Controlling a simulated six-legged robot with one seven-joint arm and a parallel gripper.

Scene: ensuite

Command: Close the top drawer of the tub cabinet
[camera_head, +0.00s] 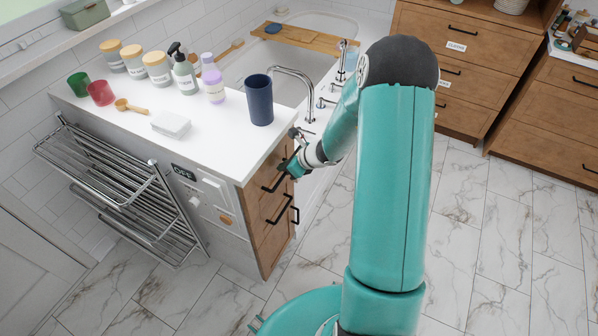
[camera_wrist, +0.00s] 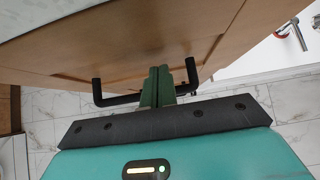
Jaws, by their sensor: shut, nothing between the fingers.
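The tub cabinet (camera_head: 262,218) has a wooden drawer front under a white countertop and stands left of my arm. The top drawer front (camera_head: 262,188) looks about flush with the cabinet, though my gripper hides part of it and a small gap cannot be ruled out. My gripper (camera_head: 284,170) is at the top drawer's black handle. In the wrist view, my gripper's dark green fingers (camera_wrist: 158,84) are together and empty. They point at the wooden front (camera_wrist: 150,45) and overlap the right part of the black handle (camera_wrist: 118,99); whether they touch either is unclear.
The countertop (camera_head: 215,140) holds a dark blue cup (camera_head: 259,99), bottles, jars and a soap dish. A chrome rack (camera_head: 120,190) hangs on the cabinet's left side. The bathtub (camera_head: 265,62) is behind. Wooden drawers (camera_head: 460,60) stand at the back right. Marble floor is open at right.

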